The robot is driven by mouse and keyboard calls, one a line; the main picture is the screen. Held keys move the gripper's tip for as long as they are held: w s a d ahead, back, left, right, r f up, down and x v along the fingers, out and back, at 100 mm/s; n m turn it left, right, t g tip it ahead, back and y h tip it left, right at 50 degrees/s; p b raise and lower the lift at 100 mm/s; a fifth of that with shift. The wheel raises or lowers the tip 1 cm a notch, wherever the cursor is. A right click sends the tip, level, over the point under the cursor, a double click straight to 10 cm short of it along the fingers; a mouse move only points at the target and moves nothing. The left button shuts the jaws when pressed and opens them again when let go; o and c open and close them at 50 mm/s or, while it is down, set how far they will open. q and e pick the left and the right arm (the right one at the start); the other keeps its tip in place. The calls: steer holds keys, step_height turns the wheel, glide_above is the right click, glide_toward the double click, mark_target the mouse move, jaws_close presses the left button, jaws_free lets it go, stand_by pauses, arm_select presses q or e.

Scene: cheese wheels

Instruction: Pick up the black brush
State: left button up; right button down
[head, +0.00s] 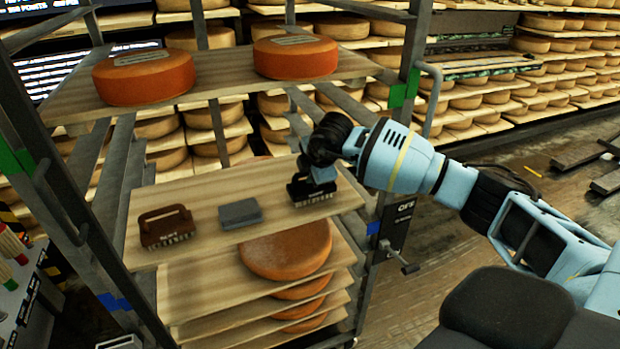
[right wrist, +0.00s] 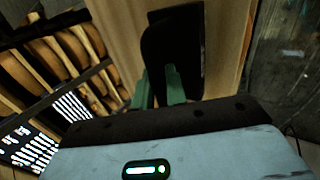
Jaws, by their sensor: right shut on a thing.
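The black brush (head: 311,194) is on the right end of the middle wooden shelf (head: 266,197) in the head view, bristles down. My right gripper (head: 318,178) reaches down from above and is shut on its upper part. In the right wrist view the black brush (right wrist: 190,45) lies between the green fingers (right wrist: 160,90) of my right gripper. I cannot tell whether the bristles still touch the board. My left gripper is not in view.
A brown brush (head: 166,227) and a grey block (head: 240,213) sit on the same shelf to the left. Two orange cheese wheels (head: 144,76) (head: 295,56) rest on the shelf above. A rack post (head: 398,120) stands close to my right arm.

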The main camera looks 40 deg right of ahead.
step_height(320, 180, up, 2)
steer(key=shift+r, duration=0.25)
steer(key=s+a+b, duration=0.1)
steer(key=s+a, duration=0.1)
steer(key=s, duration=0.7)
steer(key=s+a, duration=0.1)
steer(key=s, duration=0.7)
steer(key=shift+s+a+b, duration=0.35)
steer(key=shift+b, duration=0.05)
steer(key=shift+r, duration=0.1)
